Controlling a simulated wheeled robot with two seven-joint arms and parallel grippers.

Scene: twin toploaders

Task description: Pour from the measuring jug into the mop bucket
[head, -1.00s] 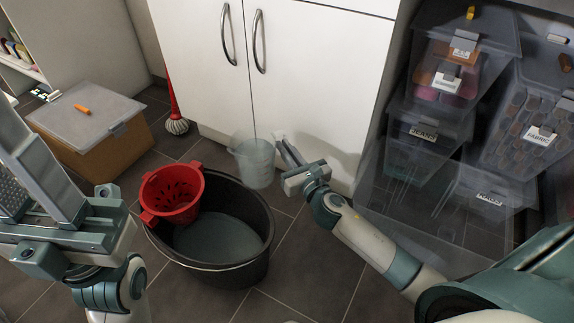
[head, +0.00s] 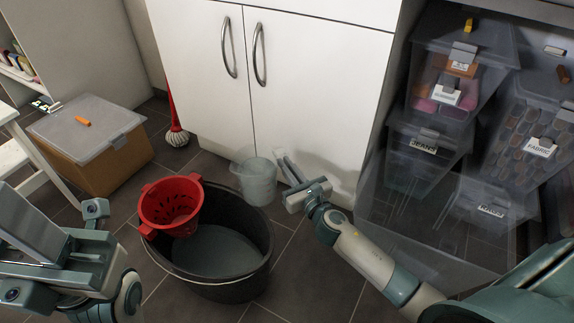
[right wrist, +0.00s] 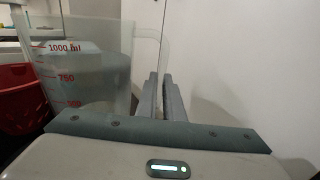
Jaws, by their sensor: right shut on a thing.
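The clear measuring jug (head: 257,182) hangs by its handle from my right gripper (head: 283,163), just past the bucket's back-right rim. In the right wrist view the jug (right wrist: 95,75) stands roughly upright, with red volume marks and liquid inside. There my right gripper's fingers (right wrist: 166,95) are close together at the jug's handle (right wrist: 150,34). The black mop bucket (head: 262,265) stands on the floor with greyish water inside. A red wringer basket (head: 168,203) sits at its back-left rim. My left gripper (head: 45,235) is at the lower left, apart from the bucket; its jaw opening is unclear.
White cabinet doors (head: 300,90) stand close behind the jug. Clear storage bins (head: 430,150) are stacked at the right. A lidded cardboard-coloured box (head: 105,160), a red-handled mop (head: 177,135) and a white stool (head: 45,165) are at the left. Tiled floor (head: 300,275) is free right of the bucket.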

